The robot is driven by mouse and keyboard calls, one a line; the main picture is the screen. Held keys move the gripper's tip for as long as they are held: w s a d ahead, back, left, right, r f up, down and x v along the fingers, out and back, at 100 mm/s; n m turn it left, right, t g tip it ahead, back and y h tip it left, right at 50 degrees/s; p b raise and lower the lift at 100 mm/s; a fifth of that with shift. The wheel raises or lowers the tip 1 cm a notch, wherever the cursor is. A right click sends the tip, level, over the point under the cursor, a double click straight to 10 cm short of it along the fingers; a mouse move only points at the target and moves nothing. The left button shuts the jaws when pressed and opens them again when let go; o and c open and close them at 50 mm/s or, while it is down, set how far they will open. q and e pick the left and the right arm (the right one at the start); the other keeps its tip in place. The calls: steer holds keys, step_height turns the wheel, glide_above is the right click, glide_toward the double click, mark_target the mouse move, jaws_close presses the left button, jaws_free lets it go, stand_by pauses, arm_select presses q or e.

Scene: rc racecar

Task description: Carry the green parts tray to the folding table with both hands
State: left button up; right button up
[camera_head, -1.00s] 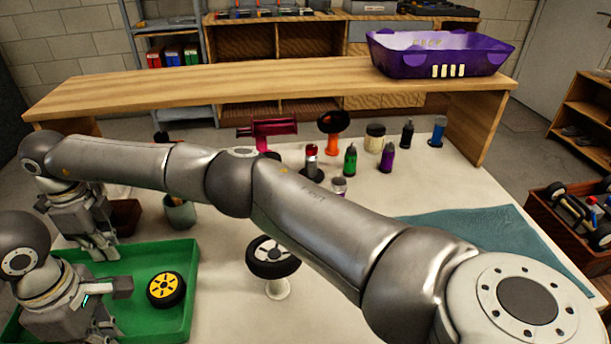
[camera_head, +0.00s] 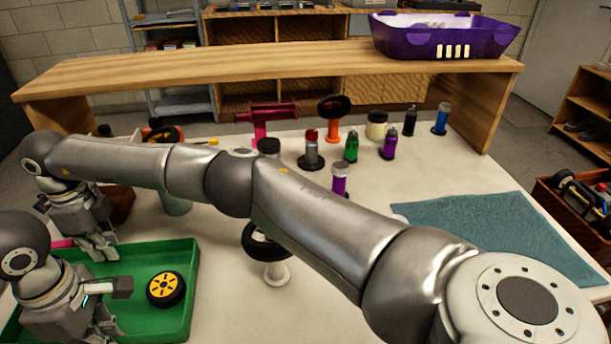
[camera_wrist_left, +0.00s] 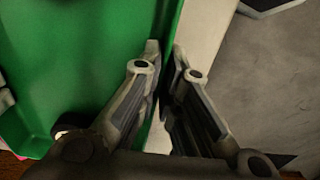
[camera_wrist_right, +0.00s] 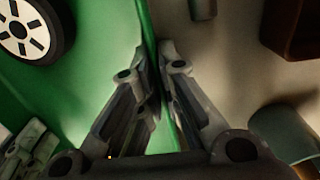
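The green parts tray (camera_head: 180,318) is at the lower left of the head view. A wheel with a yellow hub (camera_head: 165,289) lies in it; a wheel with a white hub (camera_wrist_right: 24,28) shows in the tray in the right wrist view. My right gripper (camera_head: 104,250) is at the tray's far wall, its fingers (camera_wrist_right: 163,55) shut with the wall between them. My left gripper (camera_wrist_left: 166,60) is shut on the opposite, near wall, one finger inside and one outside. The arms hide the tray's left part. I cannot tell whether its bottom touches anything. I cannot identify the folding table.
A wooden riser (camera_head: 250,68) behind holds a purple crate (camera_head: 445,38). A wooden box (camera_head: 570,228) of parts stands at right.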

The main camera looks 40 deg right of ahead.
arm_select(q)
steer(key=o, duration=0.4)
steer(key=shift+c, duration=0.2)
arm_select(e)
steer(key=o, duration=0.4)
steer(key=shift+c, duration=0.2)
steer(key=shift+r, duration=0.2)
arm_select(q)
step_height(320, 180, up, 12)
arm_select(e)
step_height(320, 180, up, 12)
steer(key=shift+f, duration=0.15)
